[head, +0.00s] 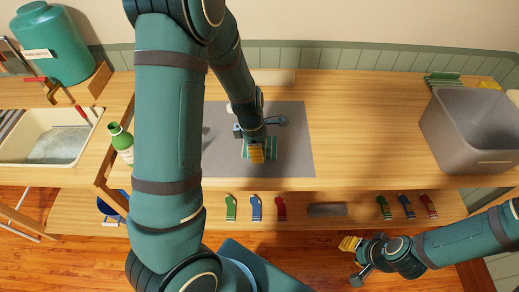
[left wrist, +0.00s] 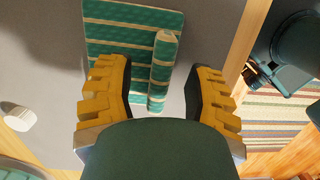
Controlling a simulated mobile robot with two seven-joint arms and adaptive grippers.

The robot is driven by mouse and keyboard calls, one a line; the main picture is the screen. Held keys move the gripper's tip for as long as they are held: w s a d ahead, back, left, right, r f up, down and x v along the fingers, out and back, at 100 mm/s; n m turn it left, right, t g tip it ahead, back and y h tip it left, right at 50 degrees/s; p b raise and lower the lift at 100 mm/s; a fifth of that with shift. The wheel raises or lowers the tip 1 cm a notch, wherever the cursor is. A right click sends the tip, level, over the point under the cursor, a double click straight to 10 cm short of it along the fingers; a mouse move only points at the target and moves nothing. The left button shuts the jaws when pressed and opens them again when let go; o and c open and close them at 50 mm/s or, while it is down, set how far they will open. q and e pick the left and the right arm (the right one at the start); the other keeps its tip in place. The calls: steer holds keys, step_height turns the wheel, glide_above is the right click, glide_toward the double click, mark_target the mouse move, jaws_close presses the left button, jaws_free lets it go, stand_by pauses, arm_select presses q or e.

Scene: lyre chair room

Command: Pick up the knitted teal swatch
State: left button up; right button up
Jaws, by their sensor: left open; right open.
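The knitted teal swatch (left wrist: 125,35), with pale stripes, lies on the grey mat (head: 297,140) on the wooden counter. One strip of it (left wrist: 162,70) looks folded or rolled up along an edge. In the head view only a little of the swatch (head: 272,150) shows around my left gripper (head: 257,153). My left gripper is open above the swatch, with the raised strip between its yellow fingers (left wrist: 158,85) in the left wrist view. I cannot tell whether the fingers touch it. My right gripper (head: 353,260) is open and empty, low in front of the counter.
A grey bin (head: 470,130) stands at the counter's right. A green bottle (head: 120,140), a sink (head: 50,140) and a green water tank (head: 55,45) are at the left. Several coloured items (head: 256,208) lie on the lower shelf. The counter between mat and bin is clear.

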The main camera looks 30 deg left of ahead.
arm_select(q)
jaws_close()
steer(key=shift+r, duration=0.1)
stand_by(0.3)
